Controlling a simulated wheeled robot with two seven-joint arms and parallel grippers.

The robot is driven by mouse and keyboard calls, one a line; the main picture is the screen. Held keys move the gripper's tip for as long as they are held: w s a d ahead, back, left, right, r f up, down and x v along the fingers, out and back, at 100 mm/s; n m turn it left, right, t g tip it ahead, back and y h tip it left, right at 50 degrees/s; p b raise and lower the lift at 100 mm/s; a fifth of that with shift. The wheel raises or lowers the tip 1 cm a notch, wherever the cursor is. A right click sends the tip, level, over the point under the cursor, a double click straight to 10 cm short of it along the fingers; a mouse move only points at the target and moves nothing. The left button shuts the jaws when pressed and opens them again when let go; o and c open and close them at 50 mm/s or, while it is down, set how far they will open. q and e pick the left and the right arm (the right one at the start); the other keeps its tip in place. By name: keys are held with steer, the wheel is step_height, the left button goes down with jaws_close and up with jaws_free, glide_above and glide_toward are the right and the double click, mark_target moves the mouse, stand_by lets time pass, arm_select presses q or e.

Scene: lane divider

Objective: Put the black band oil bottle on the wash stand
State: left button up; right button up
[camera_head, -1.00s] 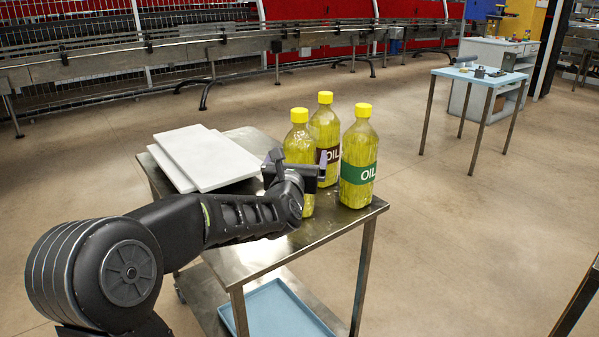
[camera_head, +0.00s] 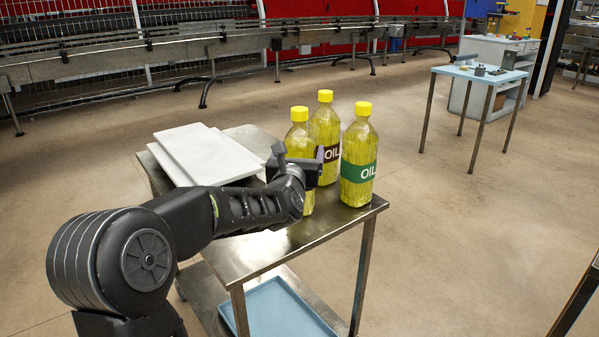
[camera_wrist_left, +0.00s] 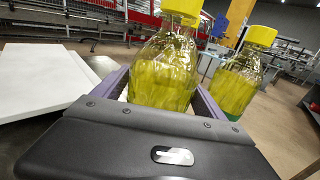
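Three yellow oil bottles with yellow caps stand on a metal cart (camera_head: 262,252). The front-left bottle (camera_head: 299,140) has its band hidden behind my left gripper. The rear bottle (camera_head: 325,125) has a dark band, black or brown, lettered OIL. The right bottle (camera_head: 358,150) has a green band and also shows in the left wrist view (camera_wrist_left: 236,85). My left gripper (camera_head: 298,160) is at the front-left bottle. In the left wrist view its fingers are apart on both sides of that bottle (camera_wrist_left: 163,75), with a gap visible at the left. My right gripper is out of view. No wash stand is clearly identifiable.
White boards (camera_head: 205,158) lie on the cart's left part. A blue tray (camera_head: 275,310) is on its lower shelf. A table with a light-blue top (camera_head: 490,77) and small items stands at the far right, with open floor between. A conveyor (camera_head: 120,62) runs along the back.

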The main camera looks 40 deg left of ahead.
mark_target(298, 114)
arm_select(q)
steer(key=c, duration=1.6)
steer(key=shift+r, duration=0.15)
jaws_close()
steer(key=shift+r, duration=0.1)
step_height(298, 114, up, 10)
steer(key=shift+f+p, duration=0.1)
steer(key=shift+p, duration=1.05)
